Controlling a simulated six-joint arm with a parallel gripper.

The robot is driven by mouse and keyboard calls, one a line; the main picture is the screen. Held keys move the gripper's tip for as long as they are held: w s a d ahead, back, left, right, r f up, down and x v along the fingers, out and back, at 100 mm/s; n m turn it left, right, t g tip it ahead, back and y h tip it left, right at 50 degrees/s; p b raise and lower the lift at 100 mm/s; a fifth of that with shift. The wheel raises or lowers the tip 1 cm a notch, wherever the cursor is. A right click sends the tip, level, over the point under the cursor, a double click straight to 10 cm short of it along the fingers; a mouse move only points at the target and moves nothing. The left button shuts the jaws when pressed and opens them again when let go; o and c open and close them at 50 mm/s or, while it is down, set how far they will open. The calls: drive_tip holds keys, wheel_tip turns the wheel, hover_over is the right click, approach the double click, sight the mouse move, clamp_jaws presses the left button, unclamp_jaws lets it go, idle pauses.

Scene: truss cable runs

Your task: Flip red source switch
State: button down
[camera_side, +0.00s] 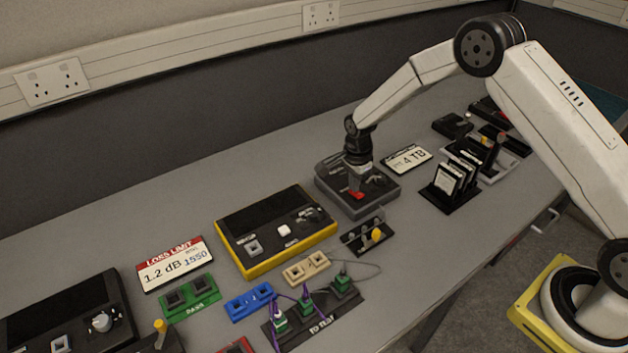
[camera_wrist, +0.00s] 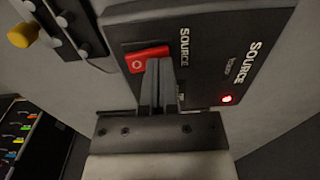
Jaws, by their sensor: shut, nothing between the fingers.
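The red source switch (camera_wrist: 146,59) is a red rocker with a white circle mark, set in a dark grey box (camera_wrist: 220,20) lettered SOURCE. A small red light (camera_wrist: 227,98) glows on the box. In the side view the red switch (camera_side: 356,195) shows on the source box (camera_side: 352,213), below my arm's end. My gripper (camera_wrist: 158,68) is shut and empty, its fingertips over the lower right part of the switch and hiding that part. In the side view my gripper (camera_side: 359,180) points down at the box. I cannot tell whether the fingertips touch the switch.
A yellow-edged tester (camera_side: 276,230) stands left of the source box. A small black holder with a yellow knob (camera_side: 376,236) sits in front. A 4 TB card (camera_side: 408,159) and a rack of cards (camera_side: 450,186) lie to the right. Bare bench (camera_side: 180,205) lies behind the tester.

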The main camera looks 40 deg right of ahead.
drive_tip(key=shift+r, duration=3.4)
drive_tip(key=s+r+n+t, duration=0.1)
drive_tip(key=s+r+n, duration=0.3)
drive_tip(key=s+n, duration=0.5)
drive_tip(key=s+r+n+t, duration=0.1)
drive_tip(key=s+r+n, duration=0.3)
drive_tip(key=s+n, duration=0.5)
drive_tip(key=s, duration=0.5)
drive_tip(key=shift+s+a+r+t, duration=0.25)
drive_tip(key=shift+s+t, duration=0.05)
